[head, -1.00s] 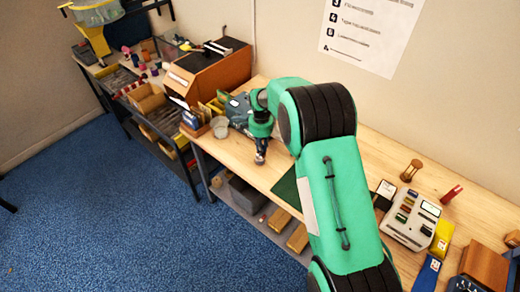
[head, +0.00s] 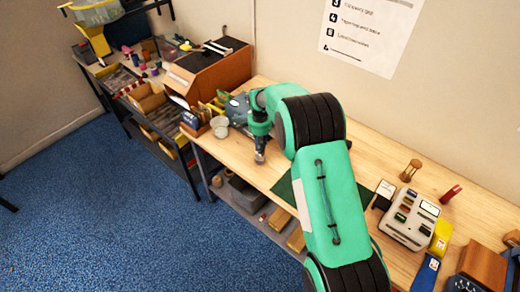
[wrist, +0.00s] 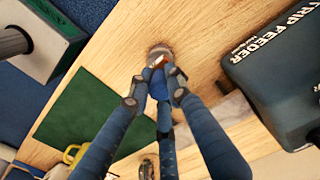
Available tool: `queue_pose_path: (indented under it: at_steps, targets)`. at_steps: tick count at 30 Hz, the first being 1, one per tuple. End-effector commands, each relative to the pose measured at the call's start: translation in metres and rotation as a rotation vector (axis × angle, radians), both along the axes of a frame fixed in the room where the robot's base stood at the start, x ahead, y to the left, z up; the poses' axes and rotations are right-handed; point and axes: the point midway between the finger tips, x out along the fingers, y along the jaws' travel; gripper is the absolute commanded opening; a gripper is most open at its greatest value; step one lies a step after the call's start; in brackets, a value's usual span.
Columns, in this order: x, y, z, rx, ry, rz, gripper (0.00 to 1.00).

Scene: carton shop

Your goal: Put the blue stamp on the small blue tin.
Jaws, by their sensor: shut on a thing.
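My gripper (wrist: 160,72) has dark blue fingers, closed together on a small thing (wrist: 159,51) with brownish and pale parts. The fingers hide most of it, and I cannot tell if it is the blue stamp. In the head view my gripper (head: 260,153) points down over the bench, left of the dark green mat, with the thing's lower end close to the wood. I cannot tell whether it touches anything beneath. I cannot make out the small blue tin in either view.
The strip feeder (wrist: 285,75) stands close on the right in the wrist view. The green mat (wrist: 80,120) lies at lower left there.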

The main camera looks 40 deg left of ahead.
Motion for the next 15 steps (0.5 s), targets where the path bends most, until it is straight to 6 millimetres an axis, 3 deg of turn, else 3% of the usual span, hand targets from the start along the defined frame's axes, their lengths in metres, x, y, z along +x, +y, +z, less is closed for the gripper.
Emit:
queue_pose_path:
  at_steps: [6,15]
  targets:
    - [0.0,0.0,-0.017,0.0,0.0,0.0,0.0]
    - [0.0,0.0,-0.019,0.0,0.0,0.0,0.0]
